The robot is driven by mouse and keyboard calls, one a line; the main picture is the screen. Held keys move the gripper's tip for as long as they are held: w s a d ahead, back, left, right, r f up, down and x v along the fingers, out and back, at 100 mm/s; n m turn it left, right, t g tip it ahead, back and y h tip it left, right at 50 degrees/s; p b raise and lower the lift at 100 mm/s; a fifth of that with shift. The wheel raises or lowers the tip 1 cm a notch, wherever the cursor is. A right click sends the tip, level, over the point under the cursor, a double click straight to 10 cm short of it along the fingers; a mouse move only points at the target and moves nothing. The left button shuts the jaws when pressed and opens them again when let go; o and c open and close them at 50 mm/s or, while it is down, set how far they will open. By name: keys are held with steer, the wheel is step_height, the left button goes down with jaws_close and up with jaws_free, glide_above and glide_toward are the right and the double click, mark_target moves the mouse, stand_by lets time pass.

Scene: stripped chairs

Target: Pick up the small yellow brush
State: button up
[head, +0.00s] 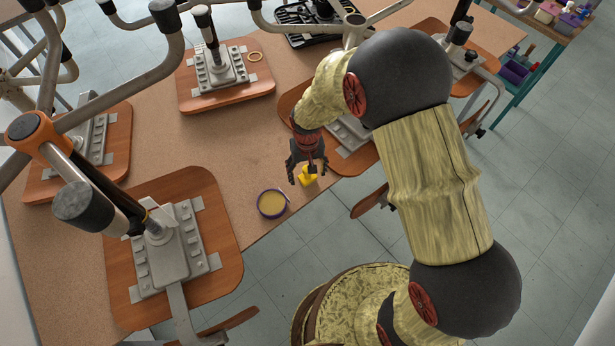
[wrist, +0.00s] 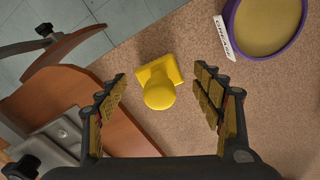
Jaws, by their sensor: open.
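The small yellow brush (head: 308,175) stands on the brown work table near its front edge, partly hidden by my gripper in the head view. In the wrist view, the brush (wrist: 160,88) shows a round yellow knob above a squarish yellow base, and it lies between the fingers in the picture. My gripper (head: 308,172) is over the brush, with a finger on each side of it. In the wrist view my gripper (wrist: 163,95) is open and empty, its padded fingers apart from the brush.
A round purple-rimmed tin (head: 272,203) with a label reading "GREASE" sits left of the brush. Wooden seat boards with metal brackets (head: 175,250) lie around, one (wrist: 110,100) close to the left finger. Bare table (head: 190,145) lies further left.

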steer(key=shift+r, duration=0.1)
steer(key=shift+c, duration=0.4)
steer(key=c, duration=1.1)
steer(key=shift+r+p, duration=0.3)
steer(key=shift+r, duration=0.35)
step_height(320, 180, up, 3)
steer(key=shift+s+f+p, duration=0.15)
steer(key=shift+f+p, duration=0.05)
steer(key=shift+p, duration=0.25)
steer(key=shift+s+d+r+p, duration=0.5)
steer(key=shift+s+r, duration=1)
steer(key=shift+s, duration=0.75)
steer(key=shift+s+d+r+p, duration=0.4)
steer(key=shift+s+r, duration=1.15)
steer(key=shift+s, duration=0.7)
steer(key=shift+s+d+r+p, duration=0.5)
steer(key=shift+s+r, duration=1)
steer(key=shift+s, duration=0.75)
